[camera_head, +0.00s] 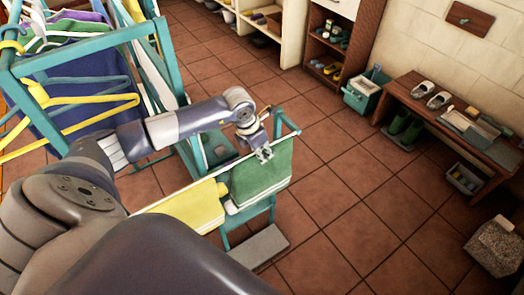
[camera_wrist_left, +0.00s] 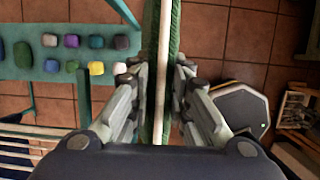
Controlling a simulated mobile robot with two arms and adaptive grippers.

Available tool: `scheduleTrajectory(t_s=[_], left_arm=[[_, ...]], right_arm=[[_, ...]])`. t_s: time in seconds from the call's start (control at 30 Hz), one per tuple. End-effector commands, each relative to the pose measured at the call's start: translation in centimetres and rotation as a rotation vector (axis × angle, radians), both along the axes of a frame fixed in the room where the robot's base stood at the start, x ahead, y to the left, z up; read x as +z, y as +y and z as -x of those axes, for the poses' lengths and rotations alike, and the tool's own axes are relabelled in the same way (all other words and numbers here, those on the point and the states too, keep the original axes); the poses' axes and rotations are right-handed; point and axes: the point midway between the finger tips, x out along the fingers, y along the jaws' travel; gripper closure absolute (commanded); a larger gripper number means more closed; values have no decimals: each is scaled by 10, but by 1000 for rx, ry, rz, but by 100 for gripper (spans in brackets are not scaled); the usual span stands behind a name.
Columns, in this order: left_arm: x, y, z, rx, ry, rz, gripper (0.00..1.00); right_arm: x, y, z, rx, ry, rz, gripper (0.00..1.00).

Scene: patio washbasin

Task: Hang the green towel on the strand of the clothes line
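In the left wrist view the towel (camera_wrist_left: 174,30) runs up the middle, green on both sides of a white strip (camera_wrist_left: 163,50). My right gripper is out of view.
A yellow towel (camera_head: 190,207) hangs just left of the green one. A teal rack with hangers (camera_head: 90,80) fills the upper left. A wooden bench (camera_head: 450,125) with shoes and a stone block (camera_head: 497,245) stand right. The tiled floor between is clear.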

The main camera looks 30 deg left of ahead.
Motion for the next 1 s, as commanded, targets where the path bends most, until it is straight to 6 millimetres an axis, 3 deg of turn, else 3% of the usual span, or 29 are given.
scheduleTrajectory(t_s=[0.27, 1.0], left_arm=[[7, 0, 0, 0, -2, 0, 100], [97, 0, 0, 0, -2, 0, 100]], right_arm=[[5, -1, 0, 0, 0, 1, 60], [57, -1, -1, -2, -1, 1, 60]])
